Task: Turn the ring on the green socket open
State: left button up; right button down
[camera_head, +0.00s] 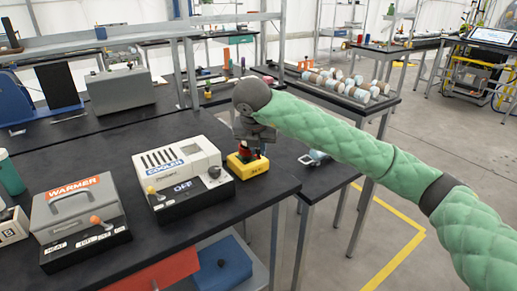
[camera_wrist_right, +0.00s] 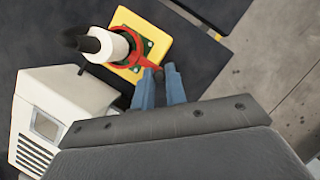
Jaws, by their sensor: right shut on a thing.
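The green socket (camera_wrist_right: 148,46) sits on a yellow base (camera_wrist_right: 157,22) in the right wrist view. In the head view the yellow base (camera_head: 250,170) stands at the right edge of the black bench. A red ring (camera_wrist_right: 122,58) with a short lever goes around the socket. A white plug (camera_wrist_right: 110,45) with a black end stands in the ring. My right gripper (camera_wrist_right: 159,70) has its blue fingertips shut on the ring's lever. In the head view my right gripper (camera_head: 247,150) reaches down over the base and partly hides ring and plug. My left gripper is not in view.
A white cooler box (camera_head: 180,168) stands directly left of the base, with a warmer box (camera_head: 78,215) farther left. Beyond is a side table (camera_head: 375,108) with several cylinders. Open floor (camera_head: 345,235) lies right of the bench.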

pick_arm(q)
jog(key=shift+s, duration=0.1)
pick_arm(e)
jog(key=c, duration=1.4)
grip_release()
jog(key=shift+c, duration=0.2)
jog(key=shift+r, duration=0.15)
